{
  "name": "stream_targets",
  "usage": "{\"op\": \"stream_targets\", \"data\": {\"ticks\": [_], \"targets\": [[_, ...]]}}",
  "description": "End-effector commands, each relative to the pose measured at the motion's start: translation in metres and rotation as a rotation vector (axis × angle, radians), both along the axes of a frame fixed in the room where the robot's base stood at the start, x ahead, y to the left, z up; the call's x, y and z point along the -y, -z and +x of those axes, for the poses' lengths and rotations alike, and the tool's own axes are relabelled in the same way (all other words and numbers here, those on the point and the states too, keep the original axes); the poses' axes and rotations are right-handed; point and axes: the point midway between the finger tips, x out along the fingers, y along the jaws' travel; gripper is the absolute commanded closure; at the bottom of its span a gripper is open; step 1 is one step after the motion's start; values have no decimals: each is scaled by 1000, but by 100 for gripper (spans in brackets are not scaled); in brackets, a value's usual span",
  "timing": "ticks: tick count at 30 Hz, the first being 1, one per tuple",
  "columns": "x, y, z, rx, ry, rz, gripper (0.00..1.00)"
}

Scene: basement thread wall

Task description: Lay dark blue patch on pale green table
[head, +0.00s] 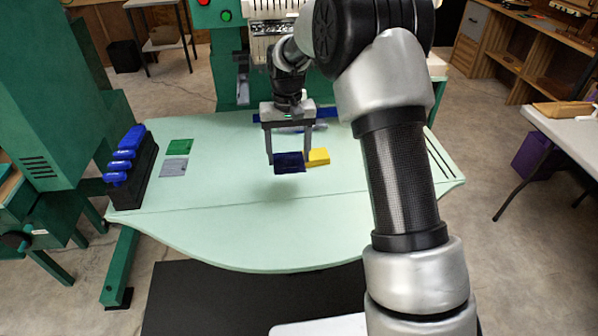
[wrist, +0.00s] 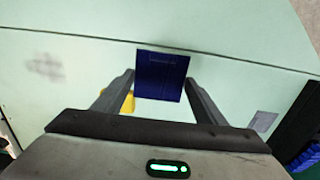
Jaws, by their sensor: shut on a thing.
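The dark blue patch (head: 290,162) is held between the fingertips of my gripper (head: 288,156), a little above the pale green table (head: 240,225). In the wrist view the dark blue patch (wrist: 162,76) sits between the two fingers of my gripper (wrist: 161,82). A soft shadow shows on the pale green table (wrist: 90,75) in the wrist view, apart from the patch. My gripper is shut on the patch.
A yellow patch (head: 318,157) lies just right of the held patch. A green patch (head: 179,146) and a grey patch (head: 173,167) lie at the left. A black rack with blue items (head: 142,168) stands at the left edge. The table's front is clear.

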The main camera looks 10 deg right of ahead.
Motion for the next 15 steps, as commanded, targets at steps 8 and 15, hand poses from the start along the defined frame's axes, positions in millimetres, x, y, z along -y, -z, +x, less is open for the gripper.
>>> {"op": "stream_targets", "data": {"ticks": [8,15], "targets": [[-59,2,48,-8,-2,-4,55],[-69,20,54,-12,1,-6,55]]}}
